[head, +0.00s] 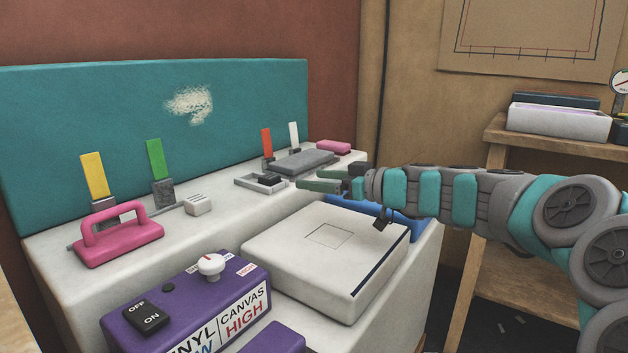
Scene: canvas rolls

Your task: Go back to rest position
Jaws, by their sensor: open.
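My gripper (322,180) is at the centre right of the head view, at the end of my teal and grey arm reaching in from the right. Its green fingers point left and are apart, with nothing seen between them. It hovers over the bench, above the far side of a white square box (325,262) and near a small grey tray (262,184). A blue object (400,222) behind the box is partly hidden by my arm.
The white bench (60,275) holds a pink-handled block (118,240), colored upright tabs and a purple control box (190,300) with a knob and switch. A teal panel (110,110) stands behind. A wooden shelf (550,146) with a white bin (560,122) is at right, behind my arm.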

